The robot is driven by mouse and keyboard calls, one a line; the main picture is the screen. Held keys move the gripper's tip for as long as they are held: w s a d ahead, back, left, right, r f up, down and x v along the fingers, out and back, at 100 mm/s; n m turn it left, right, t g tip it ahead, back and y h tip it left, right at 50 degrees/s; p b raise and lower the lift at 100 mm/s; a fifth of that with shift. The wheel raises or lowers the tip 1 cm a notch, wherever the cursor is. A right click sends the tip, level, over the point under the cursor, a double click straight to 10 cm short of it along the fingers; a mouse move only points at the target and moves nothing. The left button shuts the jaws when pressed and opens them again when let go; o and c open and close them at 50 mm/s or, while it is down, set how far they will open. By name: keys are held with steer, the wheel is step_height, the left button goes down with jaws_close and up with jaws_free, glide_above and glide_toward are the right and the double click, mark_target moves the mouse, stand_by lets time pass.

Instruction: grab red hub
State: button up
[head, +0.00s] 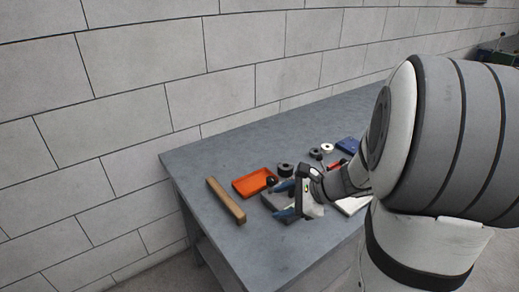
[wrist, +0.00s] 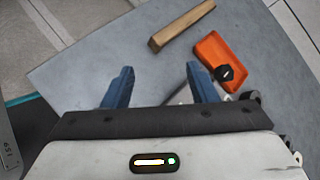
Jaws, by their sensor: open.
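My gripper (head: 281,200) is open over the table, its two blue fingers apart; they also show in the wrist view (wrist: 160,82). No part is clearly held between them. A small red piece (head: 338,163) lies on the table beyond my gripper, in front of a blue box; it is partly hidden and too small to tell whether it is the red hub. The red hub is not clearly seen in the wrist view, where my gripper's body covers much of the table.
An orange tray (head: 250,183) with a black knob (wrist: 224,73) lies near my gripper. A wooden block (head: 226,200) lies left of it. Black rings (head: 285,169), a white ring (head: 327,147) and a blue box (head: 348,145) stand behind. The table's left front (head: 240,255) is clear.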

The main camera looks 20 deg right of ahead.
steer(key=w+d+f+m+t+h+b, duration=0.1)
steer(key=w+d+f+m+t+h, duration=0.15)
steer(key=d+m, duration=0.4)
steer(key=w+d+f+m+t+h+b, duration=0.1)
steer(key=w+d+f+m+t, duration=0.15)
steer(key=d+m+t, duration=0.4)
steer(key=w+g, duration=0.1)
steer(key=w, duration=0.1)
steer(key=w+f+g, duration=0.1)
steer(key=w, duration=0.1)
steer(key=w+n, duration=0.1)
steer(key=w, duration=0.2)
steer(key=shift+a+f+g, duration=0.25)
steer(key=shift+a+g, duration=0.15)
steer(key=shift+c, duration=0.2)
steer(key=c, duration=0.9)
steer(key=shift+r, duration=0.15)
steer(key=shift+c, duration=0.5)
